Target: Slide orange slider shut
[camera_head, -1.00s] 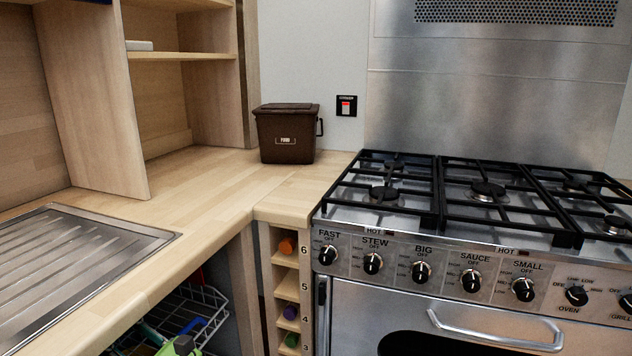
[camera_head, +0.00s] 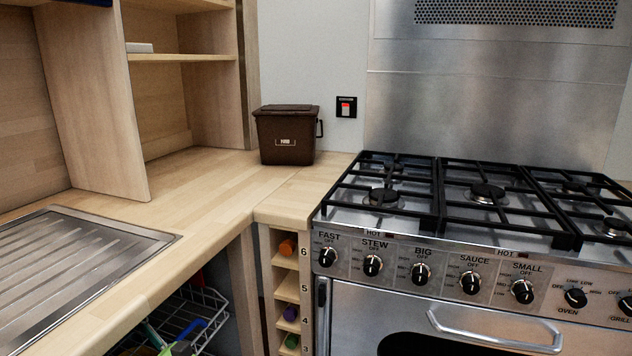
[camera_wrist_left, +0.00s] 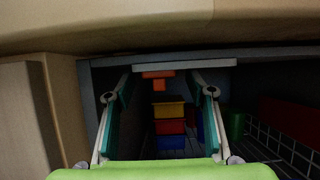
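In the left wrist view, my left gripper (camera_wrist_left: 162,84) has its two teal-and-grey fingers spread apart, with nothing held between them. A small orange-red piece (camera_wrist_left: 157,83) shows between the fingertips, just under a pale bar (camera_wrist_left: 180,65); it may be the orange slider. I cannot tell whether it is open or shut, or whether a finger touches it. In the head view no slider is clearly seen; an orange round end (camera_head: 288,246) sits in the rack slot marked 6. My right gripper is in neither view.
Yellow (camera_wrist_left: 170,109) and red (camera_wrist_left: 171,127) boxes lie deeper in the dark space below the worktop (camera_head: 190,205). A green container (camera_wrist_left: 235,125) and wire rack (camera_wrist_left: 285,145) are right of the fingers. The cooker (camera_head: 450,240) stands right; a brown bin (camera_head: 286,140) is behind.

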